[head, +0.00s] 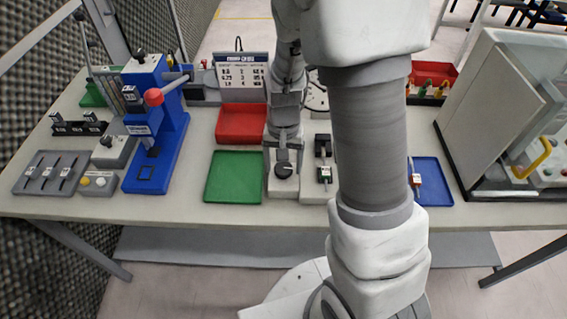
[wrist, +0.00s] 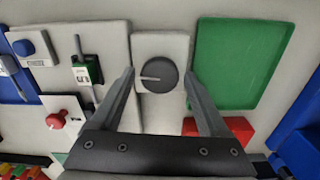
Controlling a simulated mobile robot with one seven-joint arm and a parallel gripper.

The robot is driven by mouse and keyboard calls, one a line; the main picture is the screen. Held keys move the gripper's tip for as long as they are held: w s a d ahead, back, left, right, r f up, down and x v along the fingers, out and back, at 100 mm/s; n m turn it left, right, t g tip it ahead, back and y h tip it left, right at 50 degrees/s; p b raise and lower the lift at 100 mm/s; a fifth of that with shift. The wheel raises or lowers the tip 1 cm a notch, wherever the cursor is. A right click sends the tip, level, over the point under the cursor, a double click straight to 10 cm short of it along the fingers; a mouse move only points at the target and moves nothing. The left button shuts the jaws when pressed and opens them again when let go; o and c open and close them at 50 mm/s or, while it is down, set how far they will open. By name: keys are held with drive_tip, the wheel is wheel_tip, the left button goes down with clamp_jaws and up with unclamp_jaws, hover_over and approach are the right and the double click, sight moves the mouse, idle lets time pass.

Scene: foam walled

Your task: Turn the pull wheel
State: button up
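A dark grey round knob with a pale pointer line (wrist: 155,76) sits on a light grey block (wrist: 158,46); in the head view the knob (head: 284,169) is at the table's front middle. No label tells whether it is the pull wheel. A red round knob (wrist: 56,120) on a white plate is at the left in the wrist view. My gripper (wrist: 160,74) is open, its two fingers apart, one on each side of the grey knob in the picture. Nothing is held. Whether the fingers touch the knob or block cannot be told. My arm hides part of the table in the head view.
A green tray (head: 233,177) lies left of the knob, with a red tray (head: 241,123) behind it. A black switch with a green part (wrist: 88,68) stands close by. A blue press-like device (head: 150,120) stands further left, a grey cabinet (head: 490,100) at the right.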

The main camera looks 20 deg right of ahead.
sight(283, 168)
drive_tip(key=shift+o, duration=0.3)
wheel_tip(283, 168, up, 17)
drive_tip(key=p, duration=0.2)
drive_tip(key=shift+r, duration=0.2)
idle(0.3)
drive_tip(key=s+r+n+t, duration=0.4)
drive_tip(key=s+r, duration=0.5)
drive_tip(key=s, duration=0.5)
drive_tip(key=shift+n+t, duration=0.3)
drive_tip(key=shift+t, duration=0.5)
drive_tip(key=shift+d, duration=0.1)
